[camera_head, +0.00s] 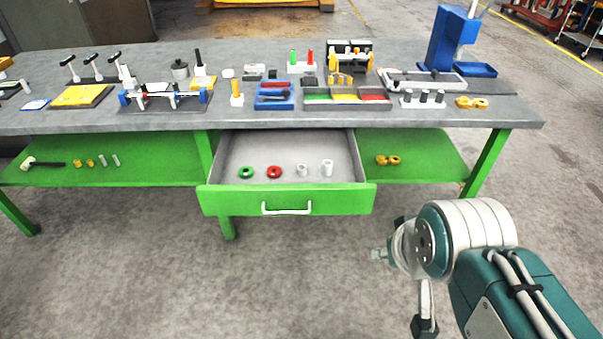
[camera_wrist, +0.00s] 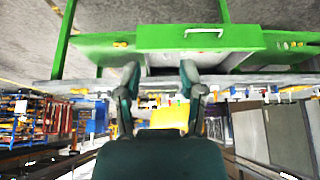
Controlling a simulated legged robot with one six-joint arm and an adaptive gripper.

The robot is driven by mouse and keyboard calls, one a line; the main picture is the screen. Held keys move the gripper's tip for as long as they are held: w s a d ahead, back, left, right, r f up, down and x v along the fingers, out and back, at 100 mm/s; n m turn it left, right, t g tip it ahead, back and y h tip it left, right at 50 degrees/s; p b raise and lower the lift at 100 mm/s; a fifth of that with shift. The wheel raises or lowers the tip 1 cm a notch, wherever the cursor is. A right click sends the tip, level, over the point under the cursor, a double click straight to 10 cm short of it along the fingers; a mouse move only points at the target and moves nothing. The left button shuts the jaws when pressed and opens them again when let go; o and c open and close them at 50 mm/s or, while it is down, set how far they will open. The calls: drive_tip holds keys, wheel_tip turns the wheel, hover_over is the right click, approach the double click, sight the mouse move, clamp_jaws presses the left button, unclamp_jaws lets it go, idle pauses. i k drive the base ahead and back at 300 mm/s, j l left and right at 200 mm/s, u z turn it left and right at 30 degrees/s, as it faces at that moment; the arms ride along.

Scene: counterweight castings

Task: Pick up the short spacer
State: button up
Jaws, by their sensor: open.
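The short spacer (camera_head: 302,170) is a small pale cylinder standing in the open green drawer (camera_head: 232,202) of the workbench. A taller pale cylinder (camera_head: 327,168) stands to its right, and a red ring (camera_head: 274,172) and a green ring (camera_head: 246,172) lie to its left. My gripper (camera_wrist: 159,72) is open, its two dark fingers apart with nothing between them. In the head view my arm is at the lower right, in front of the drawer and to its right, well apart from the spacer. The wrist view is upside down and shows the drawer front (camera_wrist: 200,38), not the spacer.
The grey bench top (camera_head: 270,120) above the drawer is crowded with fixtures and trays, and overhangs its back. Green lower shelves flank the drawer; yellow pieces (camera_head: 387,160) lie on the right one. The floor (camera_head: 130,270) before the bench is clear.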

sight(302, 168)
drive_tip(key=i+j, duration=0.2)
drive_tip(key=i, duration=0.25)
drive_tip(key=i+j, duration=0.2)
drive_tip(key=i, duration=0.25)
drive_tip(key=i+j, duration=0.2)
drive_tip(key=i, duration=0.3)
drive_tip(key=z, duration=0.05)
